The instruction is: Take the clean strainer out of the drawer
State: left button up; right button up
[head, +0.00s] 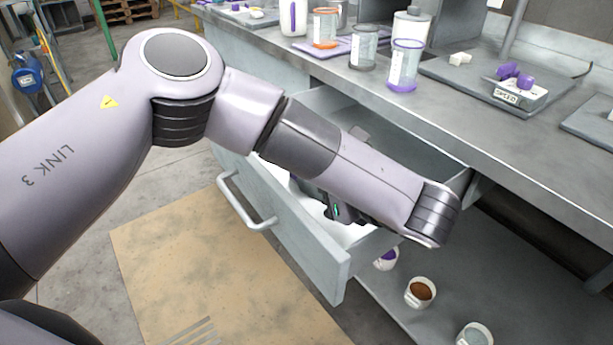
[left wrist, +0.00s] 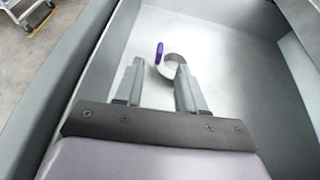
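The drawer (head: 300,262) is pulled open under the workbench, and its pale floor shows in the left wrist view (left wrist: 225,30). My left arm reaches over it, and my left gripper (left wrist: 160,68) points down into it with its two fingers apart. A small pale, ring-like piece (left wrist: 173,62) with a purple tab (left wrist: 159,52) lies in the drawer, seen between and just beyond the fingertips. It looks like the strainer, but its mesh cannot be made out. No contact with the fingers is clear. In the head view my arm hides it. My right gripper is not in view.
The bench top above holds an orange-rimmed jar (head: 325,28), a purple-rimmed jar (head: 404,66) and a small box with purple pieces (head: 519,90). Several small cups, one with brown powder (head: 420,292), stand on the lower shelf. The drawer walls closely flank my gripper.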

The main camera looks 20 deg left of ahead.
pick_arm(q)
jog(key=b+x, duration=0.1)
jog(key=x, duration=0.5)
jog(key=shift+d+f, duration=0.1)
jog(key=shift+w+a, duration=0.15)
jog(key=shift+a, duration=0.15)
grip_shut()
